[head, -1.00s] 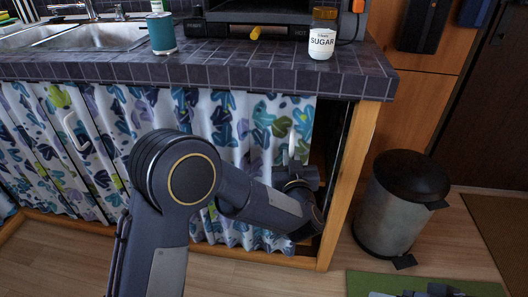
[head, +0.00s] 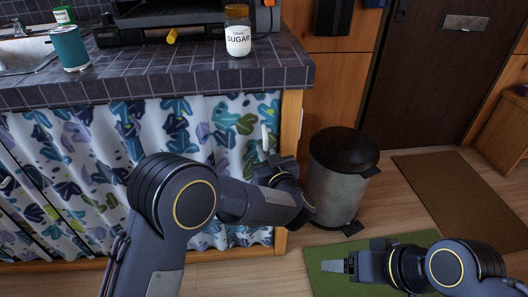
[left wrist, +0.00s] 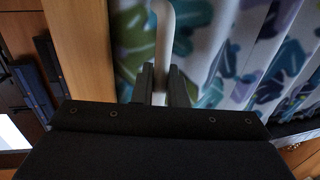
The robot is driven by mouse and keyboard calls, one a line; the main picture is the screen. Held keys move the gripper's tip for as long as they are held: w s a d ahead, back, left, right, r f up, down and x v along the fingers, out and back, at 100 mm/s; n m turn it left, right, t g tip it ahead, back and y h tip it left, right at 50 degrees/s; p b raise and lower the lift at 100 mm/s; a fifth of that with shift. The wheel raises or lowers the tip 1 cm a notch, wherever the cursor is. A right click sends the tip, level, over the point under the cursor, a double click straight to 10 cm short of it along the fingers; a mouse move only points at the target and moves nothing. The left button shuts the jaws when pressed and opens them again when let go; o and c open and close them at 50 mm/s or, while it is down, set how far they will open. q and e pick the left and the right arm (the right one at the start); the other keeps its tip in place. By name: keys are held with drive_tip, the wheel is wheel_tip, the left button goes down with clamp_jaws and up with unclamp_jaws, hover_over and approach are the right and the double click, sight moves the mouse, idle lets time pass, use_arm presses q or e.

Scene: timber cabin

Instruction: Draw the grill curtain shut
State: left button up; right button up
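The curtain (head: 110,150), white with blue, green and purple leaves, hangs under the tiled counter. Its right edge reaches the wooden post (head: 291,128), with no dark gap showing there. A white handle (head: 264,139) stands at this edge. My left gripper (head: 268,158) is at the handle. In the left wrist view, its two fingers (left wrist: 160,86) are closed on either side of the white handle (left wrist: 164,40), beside the post (left wrist: 80,45). My right gripper (head: 330,266) is low over the green mat, apart from the curtain; its finger gap cannot be made out.
The tiled counter (head: 180,75) holds a sugar jar (head: 238,32) and a teal can (head: 70,48) near its edge. A metal bin (head: 338,180) with a black lid stands right of the post. A green mat (head: 320,283) and a brown mat (head: 450,195) lie on the floor.

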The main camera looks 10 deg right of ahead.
use_arm(q)
drive_tip(key=o, duration=0.4)
drive_tip(key=shift+d, duration=0.4)
drive_tip(key=shift+c, duration=0.2)
drive_tip(key=shift+a, duration=0.1)
drive_tip(key=s+d+p, duration=0.1)
drive_tip(key=s+p, duration=0.1)
drive_tip(key=s, duration=0.5)
drive_tip(key=shift+s+d, duration=0.15)
drive_tip(key=shift+s, duration=0.25)
